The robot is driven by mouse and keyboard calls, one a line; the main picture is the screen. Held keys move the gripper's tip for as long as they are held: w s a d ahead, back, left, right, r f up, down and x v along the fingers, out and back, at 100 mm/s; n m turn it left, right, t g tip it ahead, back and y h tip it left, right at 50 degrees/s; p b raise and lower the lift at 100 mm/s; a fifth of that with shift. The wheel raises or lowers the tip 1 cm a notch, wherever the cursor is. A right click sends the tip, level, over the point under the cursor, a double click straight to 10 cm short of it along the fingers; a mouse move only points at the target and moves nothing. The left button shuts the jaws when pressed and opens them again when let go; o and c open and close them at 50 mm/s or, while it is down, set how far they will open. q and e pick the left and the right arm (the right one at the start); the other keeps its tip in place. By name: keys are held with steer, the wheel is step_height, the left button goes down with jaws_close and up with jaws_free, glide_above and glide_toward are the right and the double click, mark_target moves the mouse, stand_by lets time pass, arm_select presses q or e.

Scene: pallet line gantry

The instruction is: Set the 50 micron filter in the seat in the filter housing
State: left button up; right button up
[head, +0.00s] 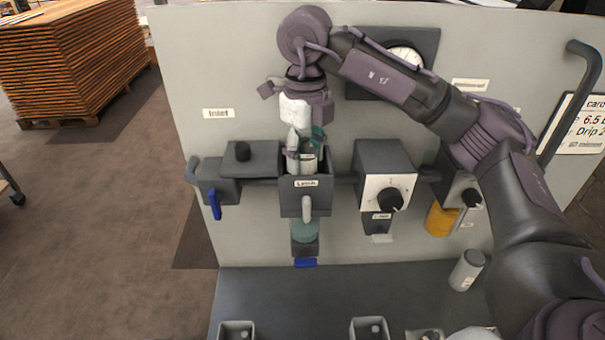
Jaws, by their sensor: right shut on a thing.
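The filter housing (305,203) is a dark grey open-topped box on the upright panel, with a small label and a pale handle on its front. My right gripper (305,148) points down from above into its open top. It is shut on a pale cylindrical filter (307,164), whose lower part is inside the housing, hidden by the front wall. I cannot read a micron mark on it, nor tell whether it touches the seat, which is hidden. My left gripper is not in view.
A valve with a blue lever (214,204) is left of the housing; a regulator with a black knob (390,201) is right. A pale cylinder (467,270) stands on the dark shelf (330,291), with small square holders along its front. A gauge (405,58) is above.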

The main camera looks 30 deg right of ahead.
mark_target(305, 172)
steer(key=shift+s+f, duration=0.2)
steer(key=shift+f, duration=0.15)
steer(key=shift+f+p, duration=0.35)
steer(key=shift+f, duration=0.05)
steer(key=shift+w+f+p, duration=0.2)
steer(key=shift+f+p, duration=0.35)
steer(key=shift+f, duration=1.35)
steer(key=o, duration=0.8)
steer(key=shift+o, duration=0.4)
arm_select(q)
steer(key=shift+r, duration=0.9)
